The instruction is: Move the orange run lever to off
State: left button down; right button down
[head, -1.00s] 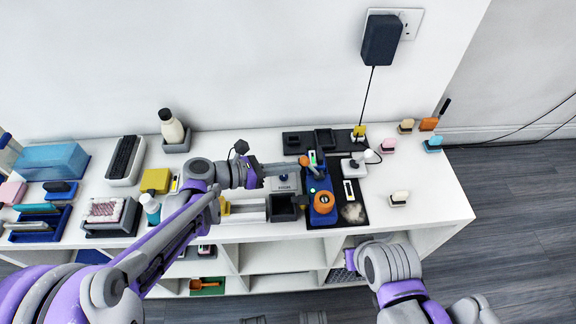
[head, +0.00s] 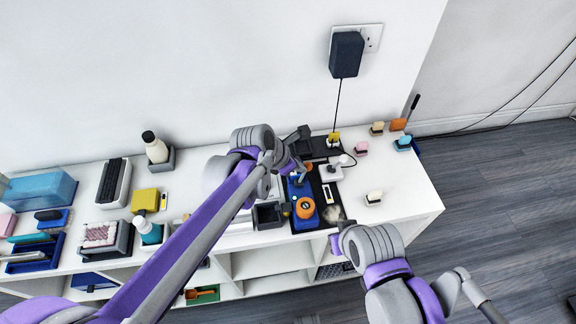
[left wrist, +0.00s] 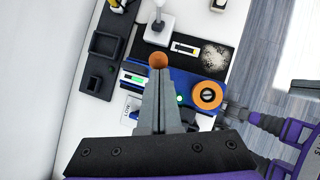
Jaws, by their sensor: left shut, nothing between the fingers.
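The orange run lever's round knob (left wrist: 158,60) stands at the edge of a blue device (left wrist: 183,82) in the left wrist view. In the head view the device (head: 301,190) lies on a black mat, partly hidden by my left gripper. An orange ring-shaped dial (head: 305,207) is on its near end. My left gripper (left wrist: 159,82) is shut and empty, its tips just beside the knob; I cannot tell whether they touch. It also shows in the head view (head: 301,176). My right gripper (head: 342,240) is at the table's front edge, its fingers unclear.
A white charger base (head: 332,173) and black trays (head: 320,148) sit behind and right of the device. A pale fuzzy clump (head: 333,213) lies on the mat. The white tabletop (head: 405,187) has free room there.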

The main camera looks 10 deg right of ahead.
pick_arm(q)
jog(key=shift+d+f, duration=0.2)
jog(key=shift+d, duration=1.5)
pick_arm(e)
jog(key=shift+s+f, duration=0.1)
jog(key=shift+f, duration=0.25)
pick_arm(q)
jog(key=shift+s+b, duration=0.1)
jog(key=shift+b, duration=0.2)
pick_arm(e)
jog(key=shift+a, duration=0.1)
pick_arm(q)
jog(key=shift+r, duration=0.15)
pick_arm(e)
jog(key=shift+r, duration=0.1)
